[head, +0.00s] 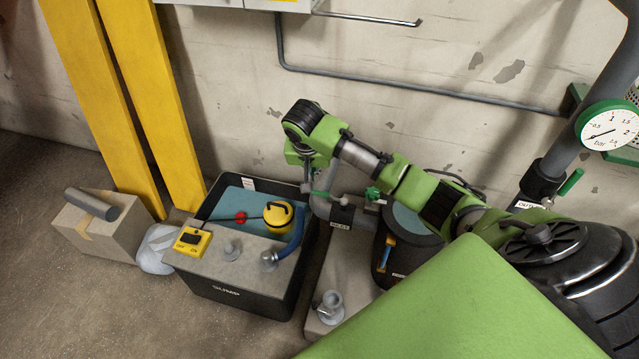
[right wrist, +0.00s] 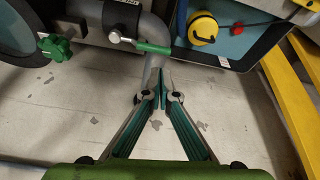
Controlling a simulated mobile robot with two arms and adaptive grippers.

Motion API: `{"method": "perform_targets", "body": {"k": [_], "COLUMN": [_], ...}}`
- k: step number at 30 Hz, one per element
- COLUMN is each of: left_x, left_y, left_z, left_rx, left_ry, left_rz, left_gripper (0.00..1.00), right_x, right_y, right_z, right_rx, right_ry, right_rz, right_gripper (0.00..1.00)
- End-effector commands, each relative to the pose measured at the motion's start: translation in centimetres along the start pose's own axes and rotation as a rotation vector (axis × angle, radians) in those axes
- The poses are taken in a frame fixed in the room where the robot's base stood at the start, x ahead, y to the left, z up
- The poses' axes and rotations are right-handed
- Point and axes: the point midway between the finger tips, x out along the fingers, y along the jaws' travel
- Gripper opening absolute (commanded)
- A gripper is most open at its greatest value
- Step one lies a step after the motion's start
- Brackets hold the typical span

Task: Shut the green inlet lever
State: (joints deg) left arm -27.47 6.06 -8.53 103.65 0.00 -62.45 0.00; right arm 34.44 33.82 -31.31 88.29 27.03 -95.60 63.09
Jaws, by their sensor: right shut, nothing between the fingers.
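The green inlet lever (right wrist: 153,47) shows in the right wrist view, sticking out to the right from a silver valve hub (right wrist: 115,37) and passing across the grey pipe elbow. In the head view the right gripper (head: 307,178) is above the inlet pipe. My left gripper is out of view.
A black sump bin (head: 235,302) with a yellow pump (head: 278,216) stands left of the inlet. A green knob (right wrist: 55,47) and a dark round tank (head: 392,276) are close by. Another green lever (head: 571,182) is at the outlet pipe, below a gauge (head: 607,125).

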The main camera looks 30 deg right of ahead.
Motion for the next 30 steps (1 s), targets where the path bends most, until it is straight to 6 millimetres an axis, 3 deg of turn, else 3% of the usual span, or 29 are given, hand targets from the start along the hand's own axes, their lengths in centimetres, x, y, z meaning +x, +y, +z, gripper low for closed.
{"method": "perform_targets", "body": {"k": [1, 3, 7, 20, 26, 30], "left_x": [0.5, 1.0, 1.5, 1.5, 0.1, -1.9], "left_y": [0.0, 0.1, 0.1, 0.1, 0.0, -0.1], "left_z": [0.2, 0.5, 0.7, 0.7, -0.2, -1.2], "left_rx": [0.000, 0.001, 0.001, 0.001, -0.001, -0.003], "left_ry": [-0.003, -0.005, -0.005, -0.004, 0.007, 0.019], "left_rz": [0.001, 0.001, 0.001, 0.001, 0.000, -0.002], "left_gripper": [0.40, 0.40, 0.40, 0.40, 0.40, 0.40], "right_x": [-0.5, -0.9, -1.2, -1.1, 0.9, 3.2], "right_y": [0.4, 0.8, 1.3, 1.4, 1.5, 1.5], "right_z": [-1.6, -3.0, -4.3, -4.5, -4.4, -4.5], "right_rx": [0.043, 0.090, 0.140, 0.148, 0.148, 0.147], "right_ry": [0.010, 0.015, 0.021, 0.020, 0.020, 0.020], "right_rz": [0.013, 0.024, 0.035, 0.036, 0.038, 0.038], "right_gripper": [0.00, 0.00, 0.00, 0.00, 0.00, 0.00]}}
